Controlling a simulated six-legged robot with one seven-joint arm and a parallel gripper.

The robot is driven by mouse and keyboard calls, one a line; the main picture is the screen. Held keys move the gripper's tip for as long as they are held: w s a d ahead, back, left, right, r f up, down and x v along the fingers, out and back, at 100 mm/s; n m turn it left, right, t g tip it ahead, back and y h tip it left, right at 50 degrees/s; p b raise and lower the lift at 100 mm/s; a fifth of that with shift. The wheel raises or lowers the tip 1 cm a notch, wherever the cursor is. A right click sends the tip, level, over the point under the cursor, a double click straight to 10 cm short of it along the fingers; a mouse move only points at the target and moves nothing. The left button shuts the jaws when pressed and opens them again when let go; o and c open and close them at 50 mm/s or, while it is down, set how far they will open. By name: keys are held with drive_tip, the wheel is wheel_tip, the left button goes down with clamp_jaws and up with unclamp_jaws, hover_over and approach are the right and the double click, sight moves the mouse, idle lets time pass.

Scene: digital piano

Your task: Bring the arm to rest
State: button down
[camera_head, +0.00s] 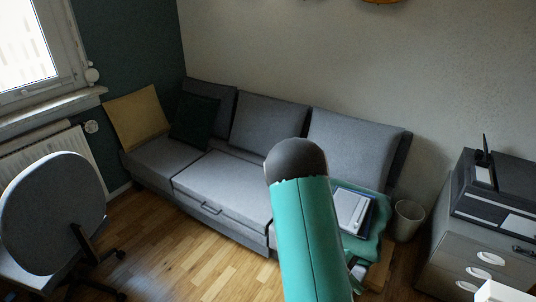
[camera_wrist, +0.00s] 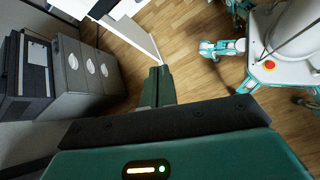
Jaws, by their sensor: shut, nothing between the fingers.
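My gripper (camera_wrist: 158,84) shows in the wrist view, with its dark green fingers together and nothing between them. The fingers point over the wooden floor, beside a grey drawer cabinet. In the head view, my teal arm link with a dark rounded end rises from the bottom middle, in front of the sofa. The gripper itself does not show in the head view. In the wrist view, my own white and teal body and legs are at the right.
A grey sofa (camera_head: 228,178) stands along the wall. An office chair (camera_head: 52,212) is at the left. A waste bin (camera_head: 408,219) and the drawer cabinet (camera_head: 462,262) are at the right; the cabinet also shows in the wrist view (camera_wrist: 88,88). Wooden floor (camera_head: 190,262) is open before the sofa.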

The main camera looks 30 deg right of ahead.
drive_tip(key=w+a+r+m+t+y, duration=0.1)
drive_tip(key=w+a+r+t, duration=0.3)
drive_tip(key=a+r, duration=0.4)
drive_tip(key=w+a+r+m+t+y, duration=0.1)
drive_tip(key=w+a+r+t, duration=0.2)
drive_tip(key=w+a+r, duration=0.5)
drive_tip(key=s+a+r+t+y, duration=0.1)
drive_tip(key=s+a+r+t, duration=0.2)
drive_tip(key=a+r, duration=0.4)
drive_tip(key=s+a+r+t+y, duration=0.2)
drive_tip(key=s+a+r+t, duration=0.2)
drive_tip(key=r, duration=0.7)
drive_tip(key=s+a, duration=0.2)
drive_tip(key=a, duration=0.2)
drive_tip(key=shift+s+r, duration=0.25)
drive_tip(key=shift+r, duration=0.15)
